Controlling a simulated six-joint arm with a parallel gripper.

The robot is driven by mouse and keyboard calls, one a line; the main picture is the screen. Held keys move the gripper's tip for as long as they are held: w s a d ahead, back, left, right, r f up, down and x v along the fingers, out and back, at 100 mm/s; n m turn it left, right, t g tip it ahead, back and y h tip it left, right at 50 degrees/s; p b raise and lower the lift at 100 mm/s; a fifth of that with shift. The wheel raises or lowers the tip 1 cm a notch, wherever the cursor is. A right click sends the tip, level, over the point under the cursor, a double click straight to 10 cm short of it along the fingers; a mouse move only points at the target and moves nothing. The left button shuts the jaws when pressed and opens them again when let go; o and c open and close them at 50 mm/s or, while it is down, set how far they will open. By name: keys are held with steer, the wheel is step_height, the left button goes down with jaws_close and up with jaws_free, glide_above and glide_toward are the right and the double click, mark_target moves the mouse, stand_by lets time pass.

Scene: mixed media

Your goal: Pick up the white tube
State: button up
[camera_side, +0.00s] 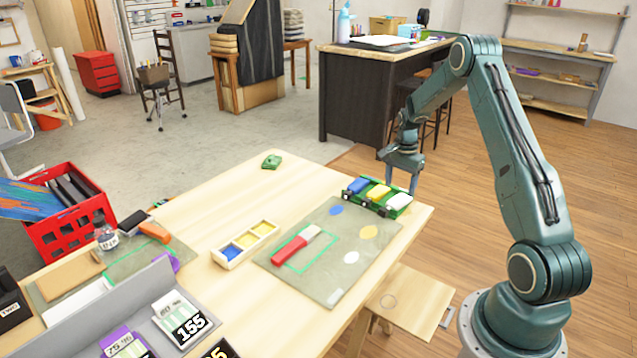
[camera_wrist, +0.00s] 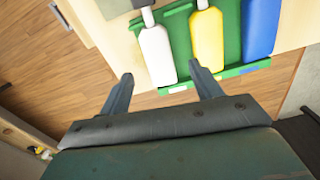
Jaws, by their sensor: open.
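The white tube (camera_side: 399,200) lies in a green tray (camera_side: 367,207) at the far right corner of the table. A yellow tube (camera_side: 378,192) and a blue tube (camera_side: 358,185) lie beside it. In the wrist view the white tube (camera_wrist: 157,55) is at upper centre, with the yellow tube (camera_wrist: 207,40) and the blue tube (camera_wrist: 260,28) to its right. My gripper (camera_side: 401,187) is open and empty, pointing down over the white tube's end of the tray. In the wrist view my gripper's fingertips (camera_wrist: 161,72) appear on either side of the white tube's lower end. I cannot tell the remaining height.
A red crate (camera_side: 75,228) stands at far left. The table between is partly clear.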

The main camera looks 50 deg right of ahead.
mark_target(398, 199)
steer(key=shift+s+f, duration=0.1)
steer(key=shift+f, duration=2.5)
steer(key=c, duration=0.7)
